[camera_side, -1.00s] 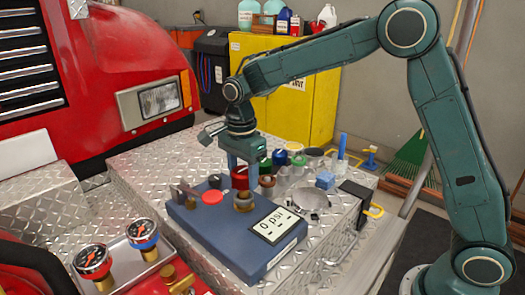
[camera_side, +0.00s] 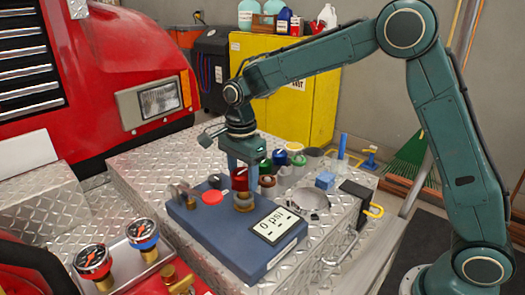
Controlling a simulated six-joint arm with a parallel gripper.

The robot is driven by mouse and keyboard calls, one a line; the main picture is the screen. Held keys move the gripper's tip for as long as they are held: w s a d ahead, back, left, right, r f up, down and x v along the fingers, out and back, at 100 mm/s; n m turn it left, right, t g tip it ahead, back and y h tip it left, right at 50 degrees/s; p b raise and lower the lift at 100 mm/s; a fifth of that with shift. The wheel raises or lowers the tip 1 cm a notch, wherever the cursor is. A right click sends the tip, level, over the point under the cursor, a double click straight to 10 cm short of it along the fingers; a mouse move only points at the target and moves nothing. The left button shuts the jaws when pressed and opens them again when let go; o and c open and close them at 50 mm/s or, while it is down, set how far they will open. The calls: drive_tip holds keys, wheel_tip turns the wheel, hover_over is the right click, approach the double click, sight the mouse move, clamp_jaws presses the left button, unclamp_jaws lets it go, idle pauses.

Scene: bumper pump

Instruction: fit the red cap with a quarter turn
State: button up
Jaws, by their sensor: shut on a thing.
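The red cap (camera_side: 239,180) is between the fingers of my gripper (camera_side: 241,168), which is shut on it. The cap is upright over the brass fitting (camera_side: 244,202) on top of the blue box (camera_side: 225,236). It covers the view of the fitting's upper part; I cannot tell whether the two touch. A white display reading "0 psi" (camera_side: 272,226) is on the box, right of the fitting. A flat red round button (camera_side: 212,198) is left of the fitting.
Green (camera_side: 265,167), blue and white caps and other small parts stand behind the box on the diamond-plate surface (camera_side: 150,170). A blue block (camera_side: 325,180) and a round metal dish (camera_side: 312,200) are to the right. Two gauges (camera_side: 93,258) stand at the front left.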

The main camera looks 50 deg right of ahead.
drive_tip(key=shift+f, duration=1.4)
idle(2.2)
idle(0.3)
drive_tip(key=shift+m, duration=2.6)
drive_tip(key=shift+r, duration=0.1)
drive_tip(key=shift+m, duration=2.6)
drive_tip(key=shift+m, duration=0.3)
drive_tip(key=shift+w+m, duration=0.1)
drive_tip(key=shift+m, duration=0.7)
